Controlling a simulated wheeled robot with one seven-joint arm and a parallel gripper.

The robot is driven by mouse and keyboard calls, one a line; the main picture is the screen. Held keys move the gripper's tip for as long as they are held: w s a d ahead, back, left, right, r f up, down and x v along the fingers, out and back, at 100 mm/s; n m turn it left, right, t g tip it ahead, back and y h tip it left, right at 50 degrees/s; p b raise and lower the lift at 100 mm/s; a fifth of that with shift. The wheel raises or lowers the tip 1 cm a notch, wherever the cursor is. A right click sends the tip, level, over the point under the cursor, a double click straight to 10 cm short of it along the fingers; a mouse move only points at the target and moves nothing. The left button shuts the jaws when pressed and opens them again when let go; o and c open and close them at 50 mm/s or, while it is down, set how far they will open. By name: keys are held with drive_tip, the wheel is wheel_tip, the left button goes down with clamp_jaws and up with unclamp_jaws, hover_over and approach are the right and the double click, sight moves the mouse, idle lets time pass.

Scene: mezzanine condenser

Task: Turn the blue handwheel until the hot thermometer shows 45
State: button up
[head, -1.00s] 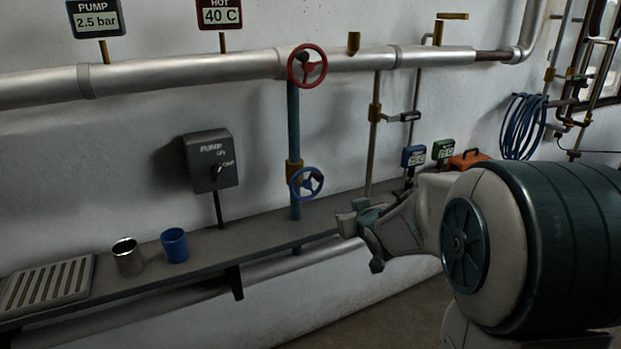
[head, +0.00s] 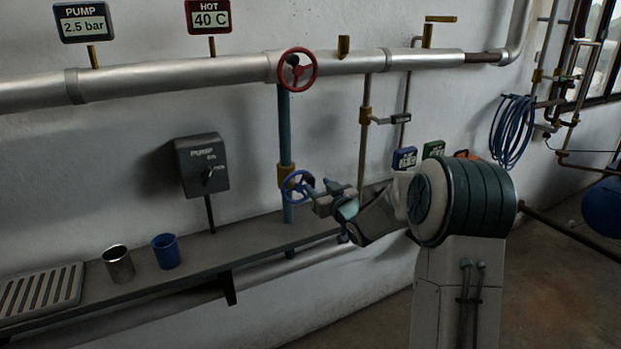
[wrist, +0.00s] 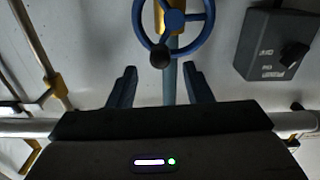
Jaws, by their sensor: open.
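The blue handwheel (head: 297,186) sits on a vertical blue pipe below a red handwheel. In the wrist view the blue handwheel (wrist: 146,38) fills the top middle, with a dark knob (wrist: 160,56) at the bottom of its rim. My gripper (head: 316,196) is just right of the wheel in the head view. In the wrist view its two fingers (wrist: 160,80) are open, apart and empty, pointing toward the knob, which lies between and beyond the fingertips. The hot thermometer (head: 208,18) reads 40 C.
The red handwheel (head: 297,68) is on the silver pipe above. A pump switch box (head: 202,166) is on the wall to the left. A steel cup (head: 118,264), a blue cup (head: 165,251) and a slatted grate (head: 42,290) are on the shelf (head: 205,252).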

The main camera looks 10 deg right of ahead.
sight(313, 181)
drive_tip(key=shift+p+x, duration=0.35)
drive_tip(key=shift+x, duration=2.4)
drive_tip(key=c, duration=1)
